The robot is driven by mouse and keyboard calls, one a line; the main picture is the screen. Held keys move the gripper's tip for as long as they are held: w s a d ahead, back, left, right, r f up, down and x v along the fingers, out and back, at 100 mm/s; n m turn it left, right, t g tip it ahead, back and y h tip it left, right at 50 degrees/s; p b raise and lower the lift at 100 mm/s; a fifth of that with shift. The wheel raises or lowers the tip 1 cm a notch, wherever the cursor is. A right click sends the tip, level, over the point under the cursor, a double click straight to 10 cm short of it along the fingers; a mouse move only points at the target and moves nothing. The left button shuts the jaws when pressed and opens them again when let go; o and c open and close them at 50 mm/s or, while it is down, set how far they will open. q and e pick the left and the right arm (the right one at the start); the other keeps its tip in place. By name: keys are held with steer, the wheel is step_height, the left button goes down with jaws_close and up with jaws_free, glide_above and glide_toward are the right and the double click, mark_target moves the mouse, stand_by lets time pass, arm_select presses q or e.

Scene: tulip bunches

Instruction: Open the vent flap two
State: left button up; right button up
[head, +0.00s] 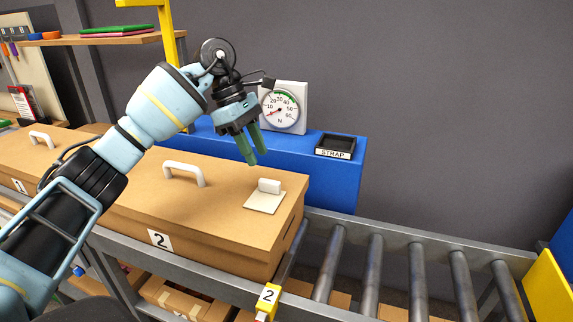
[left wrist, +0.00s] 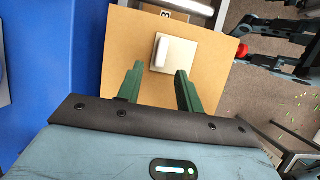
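Box two (head: 215,225) is a brown box on the roller conveyor, with a "2" label on its front. Its vent flap (head: 262,202) is a small cream square with a raised white tab, lying flat on the lid near the right end. The flap also shows in the left wrist view (left wrist: 175,54), just beyond the fingers. My left gripper (head: 251,160) is above and slightly behind the flap, with its green fingers pointing down. In the left wrist view its fingers (left wrist: 158,82) are apart with nothing between them. I cannot make out my right gripper in either view.
A white handle (head: 184,172) stands on the lid left of the flap. Behind the box are a blue bench (head: 335,180), a round gauge (head: 281,107) and a black STRAP tray (head: 336,146). Bare rollers (head: 373,270) lie to the right. Another box (head: 40,150) stands at left.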

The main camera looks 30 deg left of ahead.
mark_target(268, 181)
arm_select(q)
steer(key=x, duration=0.7)
steer(key=shift+s+d+f, duration=0.15)
stand_by(0.3)
jaws_close()
